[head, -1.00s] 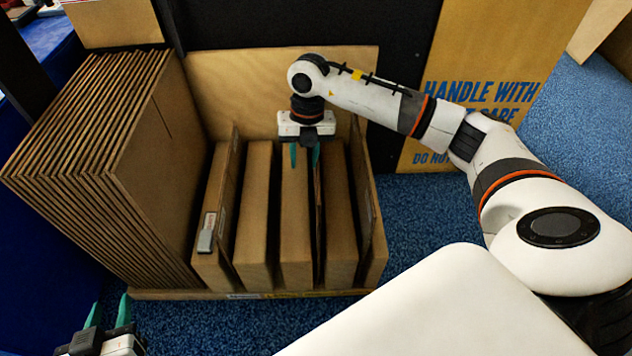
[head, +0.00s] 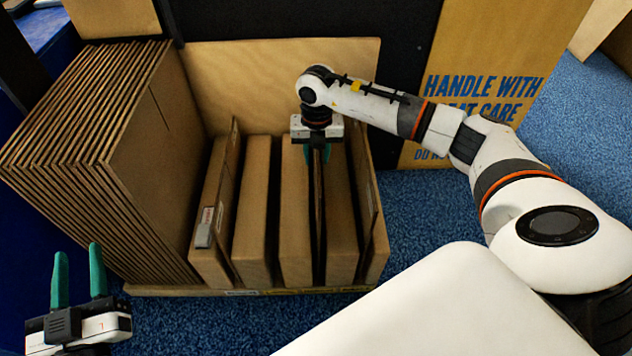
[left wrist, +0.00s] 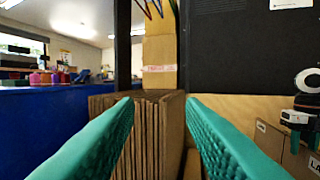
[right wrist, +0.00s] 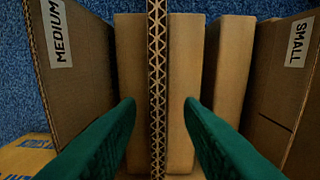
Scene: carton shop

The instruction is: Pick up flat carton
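A thin flat carton (head: 319,200) stands on edge in the wooden rack, between thick tan blocks. In the right wrist view its corrugated edge (right wrist: 157,60) runs upright between my green fingers. My right gripper (head: 317,157) is open above the rack, one finger on each side of this carton, with a visible gap on both sides. My left gripper (head: 79,275) is open and empty at the lower left of the head view, in front of a stack of flat cartons (head: 90,150). The left wrist view shows the stack (left wrist: 150,130) beyond its spread fingers.
The rack's wooden back panel (head: 280,85) rises behind the slots. Upright boards labelled SMALL (right wrist: 285,95) and MEDIUM (right wrist: 75,70) stand either side of the blocks. A large printed carton (head: 480,90) stands behind my right arm. Blue carpet (head: 420,215) is clear to the right.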

